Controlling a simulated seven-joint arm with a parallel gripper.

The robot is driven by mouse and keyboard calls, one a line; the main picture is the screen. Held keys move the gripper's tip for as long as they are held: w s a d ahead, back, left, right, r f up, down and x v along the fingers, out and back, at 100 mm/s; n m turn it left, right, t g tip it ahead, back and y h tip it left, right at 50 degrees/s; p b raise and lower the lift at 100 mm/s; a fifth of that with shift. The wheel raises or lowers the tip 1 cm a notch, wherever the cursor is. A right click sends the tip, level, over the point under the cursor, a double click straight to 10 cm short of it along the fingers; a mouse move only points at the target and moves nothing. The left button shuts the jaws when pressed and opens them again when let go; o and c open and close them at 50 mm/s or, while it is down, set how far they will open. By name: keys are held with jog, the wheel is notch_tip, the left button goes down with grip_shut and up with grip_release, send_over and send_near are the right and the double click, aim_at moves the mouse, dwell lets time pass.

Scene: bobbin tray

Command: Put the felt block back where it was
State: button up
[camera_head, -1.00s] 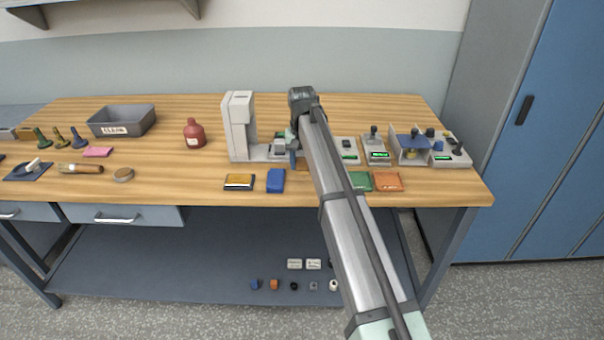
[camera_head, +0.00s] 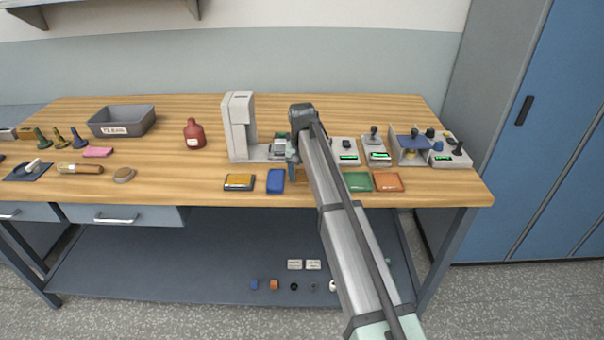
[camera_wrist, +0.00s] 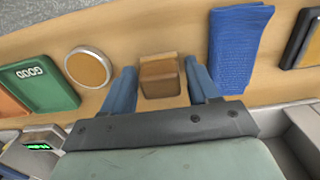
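A brown block (camera_wrist: 160,78), which I take for the felt block, shows in the wrist view with a paler tan part along its far side. In the head view it is mostly hidden behind my arm near the table's front edge. My gripper (camera_wrist: 161,68) has its two blue fingers apart, one on each side of the block, with narrow gaps visible. In the head view my gripper (camera_head: 292,172) is low over the table. Whether the fingertips reach below the block's top is unclear.
A blue cloth (camera_wrist: 238,45) and a round tan disc (camera_wrist: 88,67) lie on either side of the block. A green tray (camera_head: 358,182) and an orange tray (camera_head: 388,181) are to the right. A white machine (camera_head: 239,128) stands behind on the left.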

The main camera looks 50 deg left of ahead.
aim_at(302, 172)
jog(key=shift+o, duration=1)
jog(key=shift+r, duration=0.15)
notch_tip(302, 172, up, 12)
